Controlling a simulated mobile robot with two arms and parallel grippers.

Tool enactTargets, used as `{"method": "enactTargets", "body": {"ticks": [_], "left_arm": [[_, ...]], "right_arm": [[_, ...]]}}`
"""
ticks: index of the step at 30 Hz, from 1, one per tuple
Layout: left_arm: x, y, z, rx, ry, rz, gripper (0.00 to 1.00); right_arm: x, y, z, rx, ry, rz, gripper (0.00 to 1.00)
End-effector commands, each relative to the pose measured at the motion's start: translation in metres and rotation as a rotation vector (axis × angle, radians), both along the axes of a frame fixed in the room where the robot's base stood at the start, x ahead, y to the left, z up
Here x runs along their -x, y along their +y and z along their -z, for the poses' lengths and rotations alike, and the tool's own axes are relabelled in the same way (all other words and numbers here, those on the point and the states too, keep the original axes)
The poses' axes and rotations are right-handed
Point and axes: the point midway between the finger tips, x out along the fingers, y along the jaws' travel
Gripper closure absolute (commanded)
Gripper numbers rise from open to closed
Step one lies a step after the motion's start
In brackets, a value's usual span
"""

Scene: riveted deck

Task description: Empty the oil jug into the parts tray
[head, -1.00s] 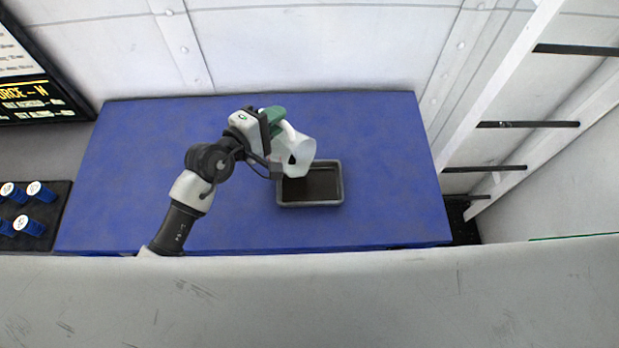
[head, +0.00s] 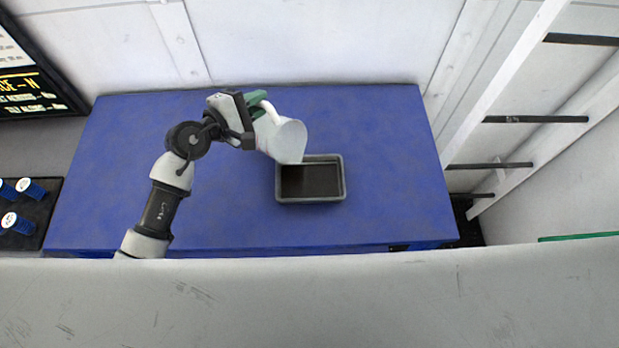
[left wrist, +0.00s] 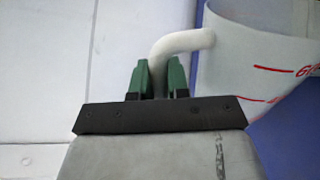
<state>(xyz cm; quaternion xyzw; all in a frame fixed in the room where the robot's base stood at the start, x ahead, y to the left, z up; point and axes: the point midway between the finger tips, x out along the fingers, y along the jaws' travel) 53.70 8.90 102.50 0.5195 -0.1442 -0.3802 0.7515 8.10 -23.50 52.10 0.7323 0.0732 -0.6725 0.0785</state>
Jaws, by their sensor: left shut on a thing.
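My left gripper (head: 256,108), with green fingertips, is shut on the handle of the white oil jug (head: 280,138). The left wrist view shows the handle between the fingers (left wrist: 158,80) and the jug's side with red markings (left wrist: 285,75). The jug is held above the blue table, tilted, with its lower lip over or beside the upper left corner of the grey parts tray (head: 343,180). Inside the tray is a dark brown surface. No stream of oil shows, and I cannot tell whether oil is left in the jug. My right gripper is not in view.
The blue table (head: 390,135) is clear around the tray. A dark mat with several blue-and-white capped items (head: 22,205) is at the far left. A dark sign (head: 35,85) is behind it. A white ladder (head: 510,90) stands at the right.

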Motion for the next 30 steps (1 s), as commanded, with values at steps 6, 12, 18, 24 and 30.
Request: {"method": "enactTargets", "body": {"ticks": [6, 12, 18, 24, 30], "left_arm": [[-0.007, 0.008, 0.004, 0.065, 0.061, -0.001, 1.0], [-0.019, 0.02, 0.023, 0.18, 0.166, -0.003, 1.0], [-0.034, 0.037, 0.033, 0.377, 0.347, -0.003, 1.0], [-0.05, 0.054, 0.044, 0.504, 0.465, -0.003, 1.0], [-0.062, 0.068, 0.06, 0.633, 0.583, -0.003, 1.0]], "right_arm": [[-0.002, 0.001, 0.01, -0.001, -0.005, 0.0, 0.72], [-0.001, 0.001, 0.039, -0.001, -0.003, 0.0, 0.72], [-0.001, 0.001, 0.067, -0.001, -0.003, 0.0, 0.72], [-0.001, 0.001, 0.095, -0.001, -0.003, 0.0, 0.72], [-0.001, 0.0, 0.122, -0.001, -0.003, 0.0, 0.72]]}}
